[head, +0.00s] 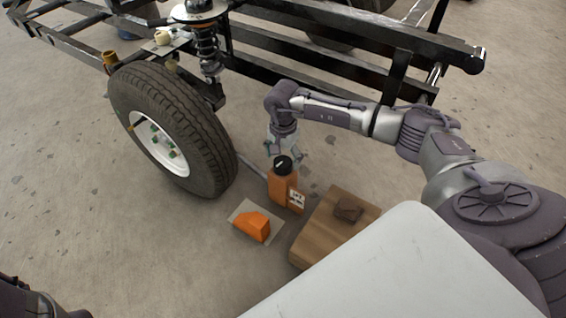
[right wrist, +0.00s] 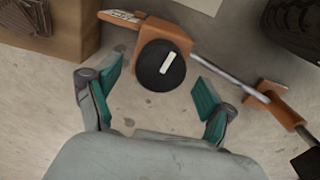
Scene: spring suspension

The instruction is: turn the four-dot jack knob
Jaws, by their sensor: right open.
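An orange jack (head: 281,190) stands on the floor right of the wheel, with a white label (head: 297,199) on its side whose dots are too small to count. Its round black knob (head: 283,164) is on top. In the right wrist view the knob (right wrist: 152,72) carries a white bar mark, tilted slightly. My right gripper (head: 284,153) is open just above the knob. In the right wrist view the teal finger pads of my right gripper (right wrist: 157,73) stand apart, left and right of the knob, with a gap on each side. My left gripper is out of view.
A wheel (head: 190,120) on a black frame (head: 330,85) stands left of and behind the jack. An orange wedge (head: 252,226) lies on a grey mat (head: 270,239) in front. A wooden block (head: 322,236) bears a small brown piece (head: 347,210). A metal rod (right wrist: 222,74) runs from the jack.

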